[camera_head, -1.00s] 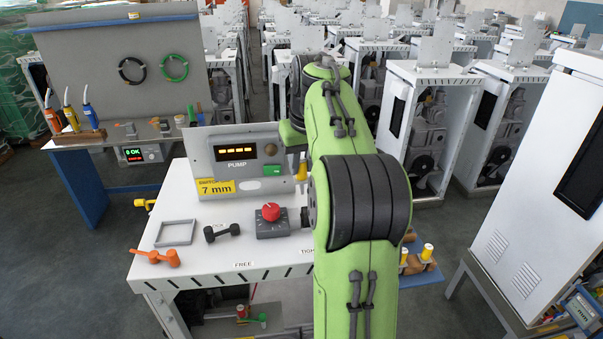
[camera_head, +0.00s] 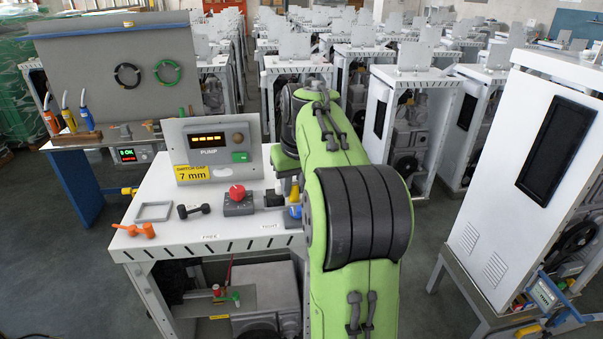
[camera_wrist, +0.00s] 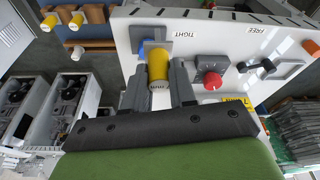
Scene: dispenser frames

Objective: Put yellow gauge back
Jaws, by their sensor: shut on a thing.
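The yellow gauge (camera_wrist: 158,66) is between the fingers of my gripper (camera_wrist: 157,80) in the wrist view, and the gripper is shut on it. Its far end is at a blue part (camera_wrist: 148,46) on a grey block. I cannot tell whether they touch. In the head view the yellow gauge (camera_head: 294,190) shows just left of my green arm, above the blue part (camera_head: 295,211). A wooden rack (camera_wrist: 102,44) with several yellow-and-white capped gauges (camera_wrist: 76,20) is at the upper left of the wrist view. My arm hides this rack in the head view.
The white bench (camera_head: 190,245) carries a pump panel (camera_head: 211,150), a red knob (camera_head: 237,192), a black dumbbell-shaped piece (camera_head: 194,210), an orange piece (camera_head: 134,230) and an empty grey frame (camera_head: 154,212). White cabinets (camera_head: 520,170) stand to the right. Floor shows between bench and cabinets.

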